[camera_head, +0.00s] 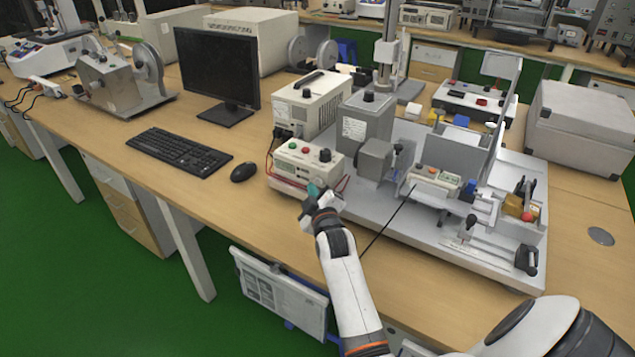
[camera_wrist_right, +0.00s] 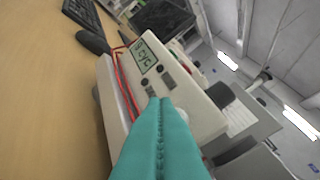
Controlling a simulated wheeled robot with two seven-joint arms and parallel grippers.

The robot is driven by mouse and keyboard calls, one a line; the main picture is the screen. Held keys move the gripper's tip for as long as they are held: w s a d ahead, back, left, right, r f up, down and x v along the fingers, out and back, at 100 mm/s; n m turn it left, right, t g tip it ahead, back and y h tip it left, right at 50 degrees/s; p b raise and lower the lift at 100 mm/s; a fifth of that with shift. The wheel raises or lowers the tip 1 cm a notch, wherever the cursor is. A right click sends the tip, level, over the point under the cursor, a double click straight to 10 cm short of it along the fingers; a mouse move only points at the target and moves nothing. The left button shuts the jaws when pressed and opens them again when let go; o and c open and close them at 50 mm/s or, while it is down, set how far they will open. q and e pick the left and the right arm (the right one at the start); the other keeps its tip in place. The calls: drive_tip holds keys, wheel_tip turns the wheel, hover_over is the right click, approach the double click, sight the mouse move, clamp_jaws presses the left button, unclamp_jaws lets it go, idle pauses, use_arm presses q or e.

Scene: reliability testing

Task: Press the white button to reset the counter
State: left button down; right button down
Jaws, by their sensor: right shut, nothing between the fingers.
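The counter is a whitish box (camera_head: 306,160) with green, red and dark knobs on top, near the table's front edge. In the right wrist view its front panel (camera_wrist_right: 178,62) carries a lit digital display (camera_wrist_right: 146,57) and small dark round and square controls (camera_wrist_right: 158,69). I cannot make out a white button; the fingers hide part of the panel. My right gripper (camera_head: 314,190) is in front of the panel's right part. Its teal fingers (camera_wrist_right: 161,103) are shut and empty, with tips at or close to the lower controls. I cannot tell whether they touch. My left gripper is out of view.
Red wires (camera_wrist_right: 123,85) run along the panel's side. A black mouse (camera_head: 243,172) and keyboard (camera_head: 179,151) lie to the left. A grey test rig on a white baseplate (camera_head: 420,238) stands right of the counter. The wooden table (camera_head: 262,222) is clear in front of the mouse.

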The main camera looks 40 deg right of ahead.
idle(0.5)
drive_tip(key=shift+w+d, duration=0.15)
drive_tip(key=shift+d, duration=0.25)
drive_tip(key=shift+w+d, duration=0.15)
drive_tip(key=shift+d, duration=0.15)
idle(0.7)
drive_tip(key=shift+a+p, duration=0.1)
drive_tip(key=shift+p, duration=0.2)
drive_tip(key=shift+s+a+p, duration=0.35)
drive_tip(key=shift+a+p, duration=0.05)
drive_tip(key=shift+a, duration=0.2)
drive_tip(key=a, duration=0.1)
drive_tip(key=s+a+p, duration=0.1)
drive_tip(key=a, duration=0.1)
drive_tip(key=s+a, duration=0.1)
drive_tip(key=shift+a+p, duration=0.35)
